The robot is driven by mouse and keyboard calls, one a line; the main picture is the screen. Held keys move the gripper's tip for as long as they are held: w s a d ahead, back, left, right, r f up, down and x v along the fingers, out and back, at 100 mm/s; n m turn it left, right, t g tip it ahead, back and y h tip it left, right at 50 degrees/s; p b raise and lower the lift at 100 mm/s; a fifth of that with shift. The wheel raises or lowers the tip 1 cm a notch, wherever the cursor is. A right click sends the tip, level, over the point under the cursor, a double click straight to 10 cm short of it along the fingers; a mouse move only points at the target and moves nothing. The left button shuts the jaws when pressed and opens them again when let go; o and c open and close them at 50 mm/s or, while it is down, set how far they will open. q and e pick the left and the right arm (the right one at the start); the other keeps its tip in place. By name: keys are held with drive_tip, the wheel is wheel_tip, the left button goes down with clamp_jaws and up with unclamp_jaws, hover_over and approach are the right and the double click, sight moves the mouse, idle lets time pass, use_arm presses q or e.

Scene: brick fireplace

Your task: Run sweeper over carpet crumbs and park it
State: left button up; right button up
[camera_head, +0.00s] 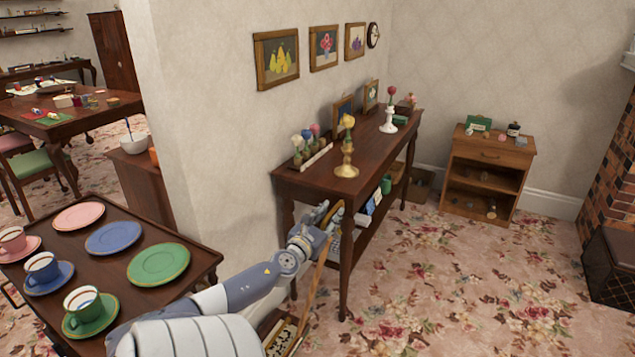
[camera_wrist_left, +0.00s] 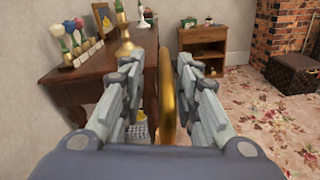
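My left gripper (camera_head: 322,222) is at the front left end of the long console table. A wooden sweeper handle (camera_head: 312,290) with a yellowish grip runs up to it from the sweeper head (camera_head: 281,337), which is low on the floor and partly hidden behind my arm. In the left wrist view, the yellow-brown grip (camera_wrist_left: 167,95) stands upright between the fingers of my left gripper (camera_wrist_left: 162,75). The fingers are apart, with gaps visible beside the grip. The floral carpet (camera_head: 430,270) spreads to the right; crumbs cannot be told from its pattern. My right gripper is not in view.
The console table (camera_head: 300,184) holds a brass candlestick (camera_head: 346,150) and flower pots. A small cabinet (camera_head: 487,165) stands at the back and a dark chest (camera_head: 612,265) at the right. A side table (camera_head: 195,248) with plates and cups is at the left. Open carpet lies between.

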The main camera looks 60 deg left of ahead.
use_arm(q)
drive_tip(key=r+v, duration=0.1)
drive_tip(key=v, duration=0.9)
drive_tip(key=shift+s+d, duration=0.2)
drive_tip(key=shift+d, duration=0.05)
drive_tip(key=shift+f, duration=0.1)
